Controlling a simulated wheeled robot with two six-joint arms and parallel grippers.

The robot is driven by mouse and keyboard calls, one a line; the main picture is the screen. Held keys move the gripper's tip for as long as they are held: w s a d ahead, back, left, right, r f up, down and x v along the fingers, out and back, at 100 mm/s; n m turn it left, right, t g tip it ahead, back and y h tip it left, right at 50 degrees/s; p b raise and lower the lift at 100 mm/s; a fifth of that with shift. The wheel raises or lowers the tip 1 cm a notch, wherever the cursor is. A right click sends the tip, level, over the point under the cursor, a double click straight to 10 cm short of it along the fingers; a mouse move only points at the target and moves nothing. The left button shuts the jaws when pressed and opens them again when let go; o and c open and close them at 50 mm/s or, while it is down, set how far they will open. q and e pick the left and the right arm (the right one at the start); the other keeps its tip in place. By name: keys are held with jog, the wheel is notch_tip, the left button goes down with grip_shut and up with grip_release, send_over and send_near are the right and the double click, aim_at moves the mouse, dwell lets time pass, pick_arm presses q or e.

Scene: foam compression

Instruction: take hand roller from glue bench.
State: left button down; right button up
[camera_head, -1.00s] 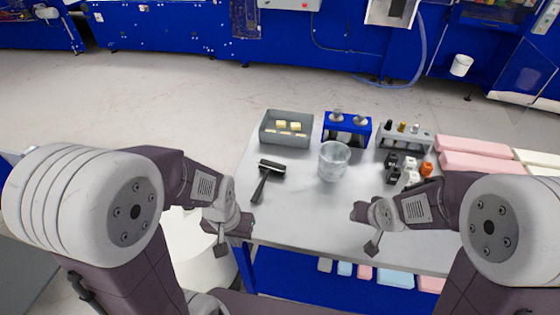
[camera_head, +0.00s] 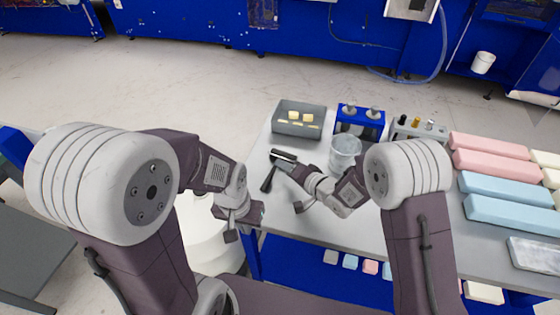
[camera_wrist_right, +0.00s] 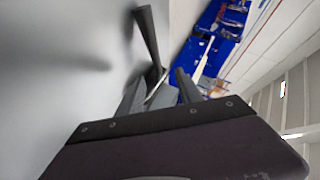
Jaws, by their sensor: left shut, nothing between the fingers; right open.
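The hand roller (camera_head: 268,180) lies on the grey glue bench (camera_head: 315,235) near its left side, its black roller head at the back and its dark handle toward the front. My right gripper (camera_head: 291,168) is open beside the roller, close to its head, and covers part of it. In the right wrist view a dark bar of the roller (camera_wrist_right: 148,35) shows just ahead of the open fingers (camera_wrist_right: 160,90); whether they touch it I cannot tell. My left gripper (camera_head: 258,213) is shut and empty at the bench's front left edge.
A grey tray (camera_head: 298,130) with yellow pieces, a blue rack (camera_head: 372,123) and a clear beaker (camera_head: 345,148) stand behind the roller. Pink foam blocks (camera_head: 490,162) and blue ones (camera_head: 510,212) lie at the right. My right forearm crosses the bench's middle.

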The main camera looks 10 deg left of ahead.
jog(key=x, duration=0.4)
jog(key=shift+f, duration=0.1)
jog(key=shift+a+f, duration=0.1)
grip_shut()
notch_tip(320, 180, up, 5)
jog(key=shift+w+f, duration=0.1)
jog(key=shift+f, duration=0.05)
jog(key=w+a+r+p, duration=0.2)
jog(key=w+r+p, duration=0.2)
jog(key=w, duration=0.7)
notch_tip(320, 180, up, 2)
jog(key=shift+a+r+p, duration=0.25)
jog(key=shift+p, duration=0.1)
